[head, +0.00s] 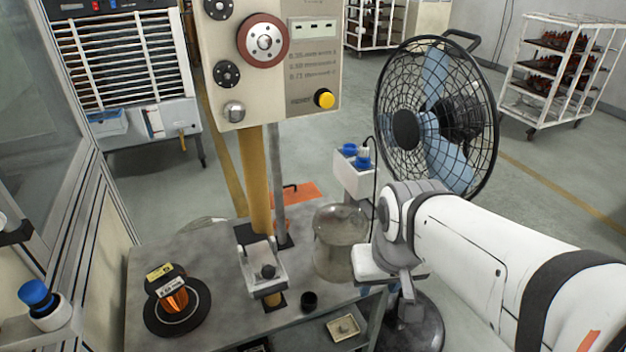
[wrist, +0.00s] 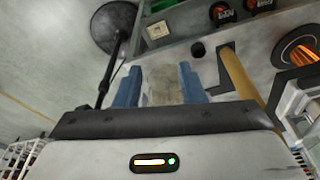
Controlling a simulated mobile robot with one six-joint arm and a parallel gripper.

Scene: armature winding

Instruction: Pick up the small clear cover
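The clear cover (head: 335,255) is a see-through, brownish round vessel standing on the grey bench, right of the yellow post. My gripper (head: 378,290) is at its right in the head view, its white body overlapping the cover's right edge. Its fingers are mostly hidden there. In the wrist view, the two blue fingers of my gripper (wrist: 161,82) stand well apart. A translucent patch, likely the cover (wrist: 162,88), shows between them; contact cannot be made out.
The yellow post (head: 255,185) rises left of the cover. A fan (head: 405,130) stands behind my arm, and a white box with blue knobs (head: 352,180) is behind the cover.

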